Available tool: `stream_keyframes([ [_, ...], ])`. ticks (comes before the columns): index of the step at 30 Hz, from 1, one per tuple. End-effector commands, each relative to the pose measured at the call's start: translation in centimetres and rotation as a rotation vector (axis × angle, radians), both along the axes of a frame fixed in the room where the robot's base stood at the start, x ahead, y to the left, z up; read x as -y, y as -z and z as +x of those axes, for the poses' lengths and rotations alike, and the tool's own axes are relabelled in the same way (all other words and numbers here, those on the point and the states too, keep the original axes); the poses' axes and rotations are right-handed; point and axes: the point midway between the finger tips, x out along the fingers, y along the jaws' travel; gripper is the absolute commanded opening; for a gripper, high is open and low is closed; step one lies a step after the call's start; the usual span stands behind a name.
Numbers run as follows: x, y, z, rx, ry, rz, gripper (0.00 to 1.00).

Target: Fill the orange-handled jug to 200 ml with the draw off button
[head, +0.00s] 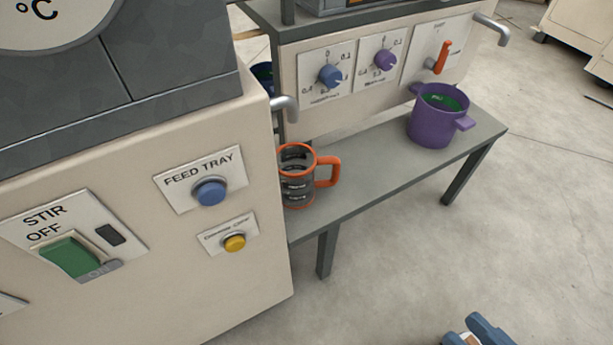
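The orange-handled jug (300,180) stands upright on the grey bench, partly hidden by the cabinet edge. It is see-through with an orange rim, handle and dark scale marks; I cannot read a level in it. A bent metal spout (287,105) is just above it. No label reading draw off is legible. A blue button (209,191) is labelled FEED TRAY. A yellow button (234,242) below it has a small label I cannot read surely. A blue part at the bottom right seems to be my gripper (480,331), mostly cut off, far from jug and buttons.
A green STIR switch (70,257) is on the near cabinet. The back panel carries a blue dial (330,76), a purple dial (385,60) and an orange lever (442,58). A purple pot (432,127) stands on the bench (375,172).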

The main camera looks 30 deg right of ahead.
Motion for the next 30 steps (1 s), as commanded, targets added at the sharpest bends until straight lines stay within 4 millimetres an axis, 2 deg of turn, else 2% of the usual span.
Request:
stream_keyframes([
  [1, 0.00, 0.00, 0.00, 0.000, 0.000, 0.000, 0.23],
  [9, 0.00, 0.00, 0.00, 0.000, 0.000, 0.000, 0.00],
  [30, 0.00, 0.00, 0.00, 0.000, 0.000, 0.000, 0.00],
])
